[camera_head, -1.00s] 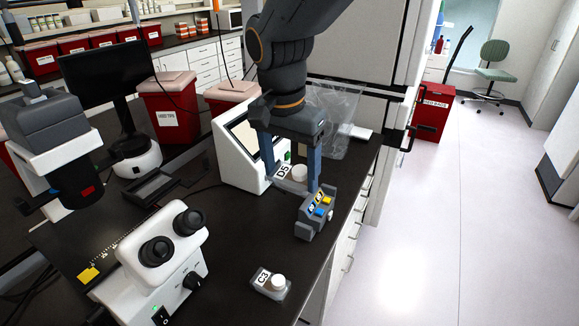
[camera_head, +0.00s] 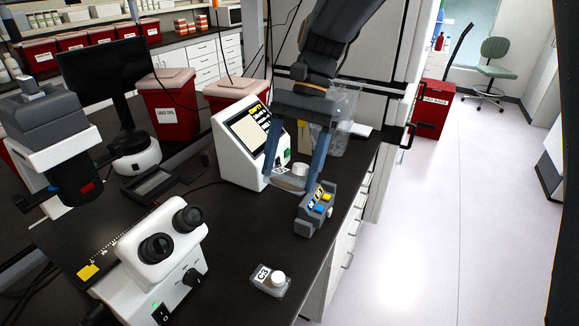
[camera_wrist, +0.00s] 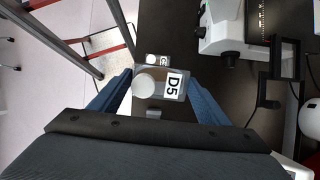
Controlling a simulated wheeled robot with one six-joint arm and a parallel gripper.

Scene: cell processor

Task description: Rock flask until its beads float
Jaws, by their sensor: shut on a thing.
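My gripper (camera_head: 288,183) is shut on the clear flask marked D5 (camera_head: 283,185), with one blue finger at each side. The flask has a white cap and is held tilted in front of the white cell processor (camera_head: 236,168). In the wrist view, flask D5 (camera_wrist: 172,84) sits between my fingertips (camera_wrist: 160,88), its label and cap facing the camera. Its beads cannot be made out. A second flask, C3 (camera_head: 270,281), lies on the bench at the front.
A small grey device (camera_head: 315,212) with blue and yellow buttons stands just below and right of the held flask. A white microscope (camera_head: 160,250) is at front left. The black bench (camera_head: 235,235) is clear between microscope and flask C3.

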